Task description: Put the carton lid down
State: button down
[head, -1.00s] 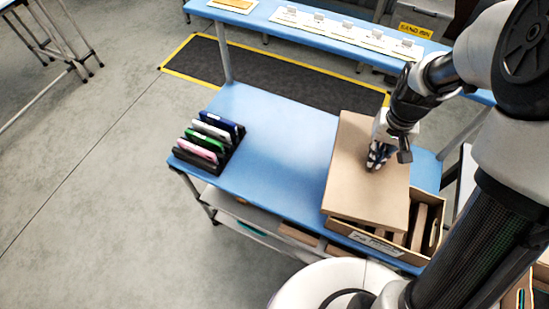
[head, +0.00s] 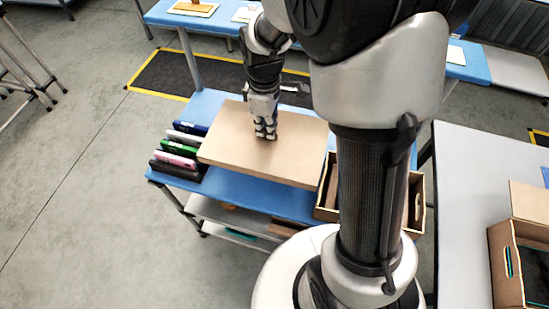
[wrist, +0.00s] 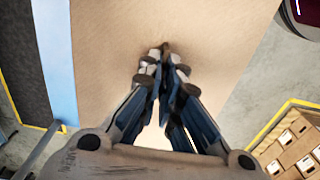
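The carton lid (head: 225,145) is a flat brown panel in the head view, level or nearly so, over the middle of the blue table (head: 240,190). It seems to hang above the tabletop. My gripper (head: 266,134) points down at the lid's middle. In the wrist view the fingertips (wrist: 163,62) come together on a small brown grip on the lid (wrist: 230,30). The open carton (head: 415,205) stands at the table's right end, partly hidden behind my arm.
A black rack with several coloured slabs (head: 180,148) stands at the table's left end, close to the lid's left edge. A grey table (head: 465,180) with another carton (head: 505,265) is at the right. A strip of blue tabletop shows in front of the lid.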

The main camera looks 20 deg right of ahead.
notch_tip(320, 180, down, 17)
jog(key=b, duration=0.5)
jog(key=shift+w+r, duration=0.1)
jog(key=shift+r, duration=0.05)
jog(key=shift+r, duration=0.1)
jog(key=c, duration=2.3)
grip_release()
jog(key=shift+f, duration=0.25)
jog(key=o, duration=0.5)
jog(key=shift+r, duration=0.1)
